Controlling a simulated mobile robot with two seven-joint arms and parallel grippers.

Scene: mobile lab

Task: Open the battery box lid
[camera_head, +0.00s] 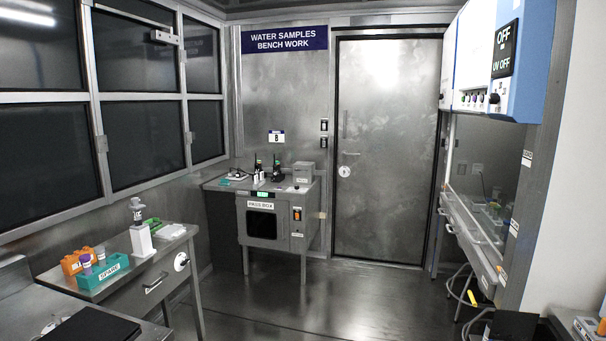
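A small grey box (303,172) stands at the right end of the back bench, above the cabinet labelled PASS BOX. It may be the battery box, but I cannot read any label on it. Its top looks closed, though it is too small to be sure. Neither of my grippers is in view.
The pass box cabinet (268,222) stands by the back wall, left of a metal door (386,150). Two dark upright devices (276,170) stand left of the grey box. A side bench at left holds a teal SPARE rack (103,271). The middle floor (300,300) is clear.

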